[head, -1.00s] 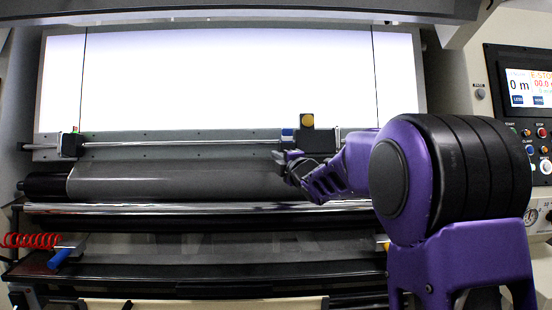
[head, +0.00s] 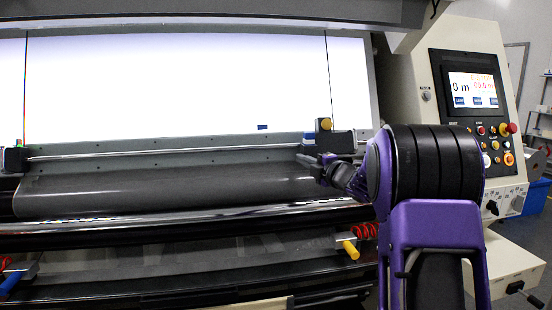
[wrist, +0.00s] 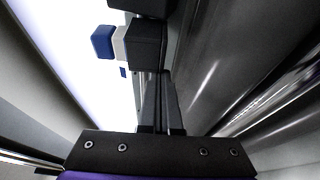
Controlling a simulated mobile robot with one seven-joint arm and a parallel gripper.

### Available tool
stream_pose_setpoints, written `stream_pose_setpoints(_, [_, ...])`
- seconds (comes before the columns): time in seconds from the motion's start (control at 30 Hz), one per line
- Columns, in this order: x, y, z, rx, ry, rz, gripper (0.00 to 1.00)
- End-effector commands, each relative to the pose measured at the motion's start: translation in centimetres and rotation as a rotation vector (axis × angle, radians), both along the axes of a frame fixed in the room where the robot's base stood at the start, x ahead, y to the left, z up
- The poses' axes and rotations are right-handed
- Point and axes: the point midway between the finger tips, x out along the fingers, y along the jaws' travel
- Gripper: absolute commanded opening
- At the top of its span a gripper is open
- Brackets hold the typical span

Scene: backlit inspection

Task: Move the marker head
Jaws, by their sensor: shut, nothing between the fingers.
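The marker head is a black block with a yellow knob (head: 325,124), on the rail (head: 150,150) along the lower edge of the bright panel, near its right end. In the wrist view it is a dark block (wrist: 147,44) with a white collar and a blue cap on its left side. A small blue patch (head: 262,127) shows on the panel left of the head. My gripper (head: 312,161) is just below and in front of the head. Its fingers (wrist: 154,82) are together and empty, close to the block; I cannot tell whether they touch it.
The lit panel (head: 180,85) stands behind the rail. A dark roller (head: 150,192) and a shiny bar (head: 170,221) run below. Another black block (head: 14,158) sits at the rail's left. A control console (head: 476,95) stands at right, beyond my arm.

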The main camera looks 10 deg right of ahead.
Motion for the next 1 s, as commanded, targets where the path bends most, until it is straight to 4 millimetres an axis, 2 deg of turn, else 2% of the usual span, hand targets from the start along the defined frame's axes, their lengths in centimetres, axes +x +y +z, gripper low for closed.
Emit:
stream_pose_setpoints(0.03, [0.0, -1.8, 0.1, -0.002, 0.002, -0.008, 0.00])
stream_pose_setpoints(0.1, [0.0, -3.5, 0.1, -0.002, 0.002, -0.007, 0.00])
stream_pose_setpoints(0.2, [0.0, -5.7, 0.1, -0.001, 0.002, -0.007, 0.00])
stream_pose_setpoints(0.4, [0.0, -9.0, 0.0, -0.001, 0.001, -0.004, 0.00])
stream_pose_setpoints(0.6, [0.0, -10.7, 0.0, 0.000, 0.001, -0.002, 0.00])
stream_pose_setpoints(1.0, [0.0, -11.5, 0.1, -0.002, -0.002, -0.008, 0.00])
